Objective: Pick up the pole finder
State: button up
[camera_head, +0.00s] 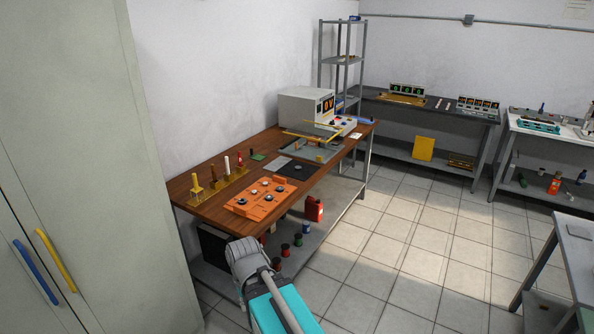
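I cannot tell for sure which thing is the pole finder. A yellow-brown rack (218,191) stands at the near left of the wooden workbench (268,150), by the wall. An orange board (262,197) with several round dark pieces lies in front of the rack. My arm shows at the bottom centre, short of the bench's near end. I do not see any gripper fingers.
A dark mat (294,168) and a pale boxy instrument (306,109) are farther along the bench. Spools and a red can (313,209) are on its lower shelf. A tall cabinet (85,160) stands at left. Open tiled floor (420,240) lies right of the bench.

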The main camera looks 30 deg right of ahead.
aim_at(197, 191)
jog(key=k, duration=1.35)
jog(key=z, duration=0.5)
jog(key=i, duration=1.15)
jog(key=z, duration=0.85)
jog(key=i, duration=1.65)
